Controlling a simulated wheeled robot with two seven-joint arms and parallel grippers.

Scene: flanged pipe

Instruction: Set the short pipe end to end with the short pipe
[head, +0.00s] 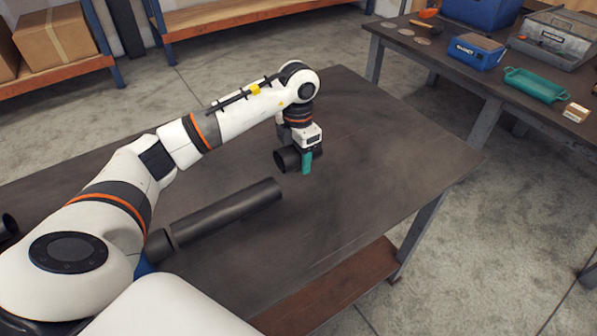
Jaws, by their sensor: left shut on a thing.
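My left gripper (307,160), with a teal fingertip showing, is shut on a short black pipe (285,160). The pipe's open end faces left; its far side is partly hidden by the gripper. It is low over the table, and I cannot tell whether it touches. A longer dark pipe (228,212) lies on the table to the lower left, apart from the held pipe. A short dark pipe piece (158,244) is at its lower-left end, partly hidden by my arm; I cannot tell whether they touch. My right gripper is not in view.
The dark table (400,150) is clear to the right of the gripper. Another dark round pipe end (8,226) shows at the left edge. A side bench at the upper right holds a blue box (475,51), a teal tray (535,84) and a grey toolbox (553,38).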

